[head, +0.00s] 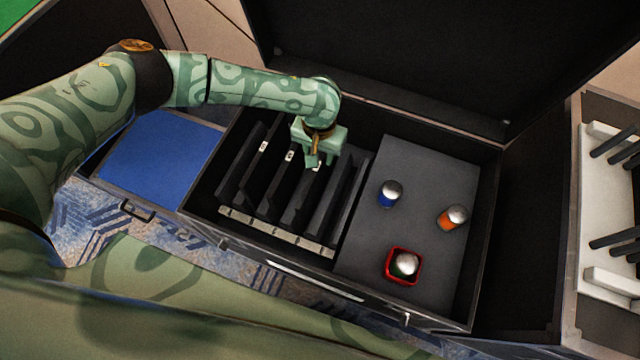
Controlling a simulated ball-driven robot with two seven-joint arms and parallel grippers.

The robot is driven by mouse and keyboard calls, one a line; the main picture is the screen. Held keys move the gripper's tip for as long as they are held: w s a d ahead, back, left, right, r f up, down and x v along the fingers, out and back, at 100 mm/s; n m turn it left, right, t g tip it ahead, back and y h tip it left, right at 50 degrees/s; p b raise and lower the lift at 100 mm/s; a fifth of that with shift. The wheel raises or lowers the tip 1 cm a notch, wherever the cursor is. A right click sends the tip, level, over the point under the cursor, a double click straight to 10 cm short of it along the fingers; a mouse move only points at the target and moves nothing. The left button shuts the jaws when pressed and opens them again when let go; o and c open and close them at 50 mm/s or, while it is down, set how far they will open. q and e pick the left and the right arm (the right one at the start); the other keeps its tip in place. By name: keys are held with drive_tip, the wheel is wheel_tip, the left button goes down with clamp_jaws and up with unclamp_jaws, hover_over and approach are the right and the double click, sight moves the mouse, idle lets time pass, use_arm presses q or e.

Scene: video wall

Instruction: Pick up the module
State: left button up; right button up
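Several thin dark modules (259,165) stand on edge in a slotted rack in the left part of an open black case (483,240). Some have small white labels on their top edges. My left gripper (318,160) is over the rack, pointing down, just above the top edge of one module near a white label. Its fingers appear apart, with a gap between them. I cannot tell whether they touch the module. My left forearm and wrist hide the back part of the rack. My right gripper is not in view.
Right of the rack, a grey foam panel (375,235) holds a blue-and-silver knob (389,193), an orange-and-silver one (453,217) and one in a red square frame (390,267). The case lid (430,50) stands open behind. A blue panel (155,160) lies left; a white rack (600,215) stands right.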

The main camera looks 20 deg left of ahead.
use_arm(q)
wheel_tip(320, 180, down, 2)
drive_tip(key=shift+f+b, duration=0.1)
drive_tip(key=shift+b, duration=0.25)
drive_tip(key=f+b, duration=0.2)
drive_tip(key=f, duration=0.1)
drive_tip(key=f+b, duration=0.1)
drive_tip(key=shift+s+a+f+b, duration=0.1)
drive_tip(key=shift+a+f+b, duration=0.2)
drive_tip(key=shift+f+b, duration=0.1)
drive_tip(key=shift+f, duration=0.2)
drive_tip(key=shift+r, duration=0.2)
clamp_jaws()
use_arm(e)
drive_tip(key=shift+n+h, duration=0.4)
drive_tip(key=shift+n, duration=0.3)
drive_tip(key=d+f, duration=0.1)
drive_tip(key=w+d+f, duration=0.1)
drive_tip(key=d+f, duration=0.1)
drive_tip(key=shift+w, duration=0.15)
